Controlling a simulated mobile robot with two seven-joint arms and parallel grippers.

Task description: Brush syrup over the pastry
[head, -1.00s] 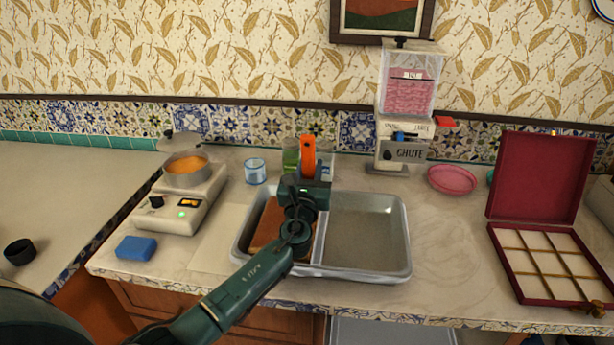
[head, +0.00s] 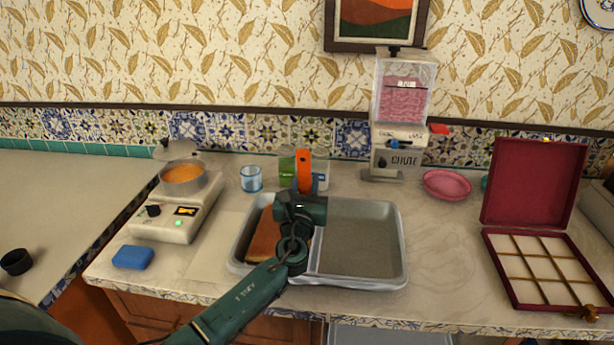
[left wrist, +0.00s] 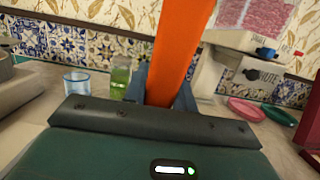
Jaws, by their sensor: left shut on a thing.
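My left gripper (head: 302,190) is shut on an orange handle (head: 303,165), which sticks up above the jaws. The handle also fills the upper middle of the left wrist view (left wrist: 183,45). Its lower end, and any bristles, are hidden behind my gripper. The brown pastry slab (head: 264,236) lies in the left compartment of the metal tray (head: 360,283). My gripper and forearm cover part of the slab's right side. I cannot tell whether the tool touches it. Orange syrup (head: 183,173) fills a round pan on the hot plate (head: 165,227). My right gripper is not in view.
A blue sponge (head: 133,257) lies at the front left. A blue glass (head: 250,179) and a green container (head: 287,170) stand behind the tray. The chute dispenser (head: 398,135), a pink plate (head: 447,184) and an open red box (head: 530,185) stand to the right. The tray's right compartment looks empty.

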